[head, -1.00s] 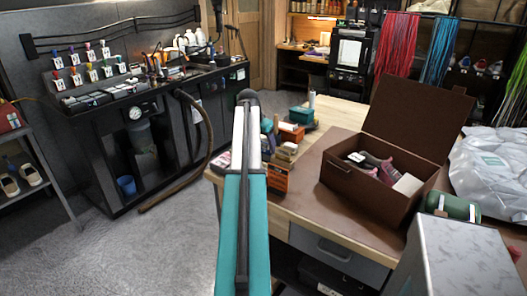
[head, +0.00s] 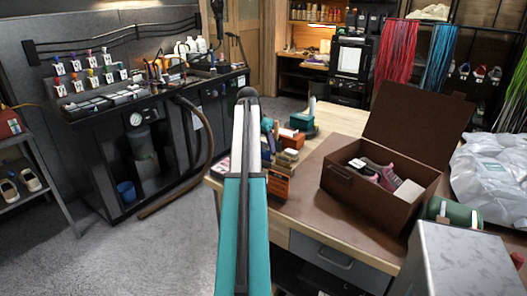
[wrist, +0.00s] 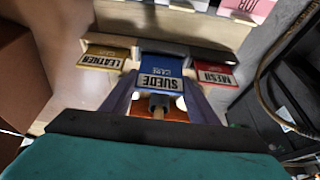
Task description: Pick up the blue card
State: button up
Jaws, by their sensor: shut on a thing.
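The blue card (wrist: 163,66), lettered SUEDE, is in the middle of the wrist view, its lettering upside down. My gripper (wrist: 159,94) is shut on it, with one dark finger along each side. A yellow-brown card lettered LEATHER (wrist: 104,58) lies to its left and a red card lettered MESH (wrist: 214,75) to its right, both apart from the fingers. In the head view my arm hides the gripper and the blue card.
A pale wooden ledge (wrist: 170,22) runs behind the cards. On the workbench (head: 322,125), small boxes (head: 283,165) stand right of my arm. An open brown box (head: 372,202) with shoes stands farther right. The floor (head: 165,245) left of my arm is clear.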

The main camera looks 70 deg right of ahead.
notch_tip(320, 180, up, 7)
jog(key=shift+r+b, duration=0.1)
jog(key=shift+b, duration=0.45)
jog(key=shift+s, duration=0.1)
dwell(0.4)
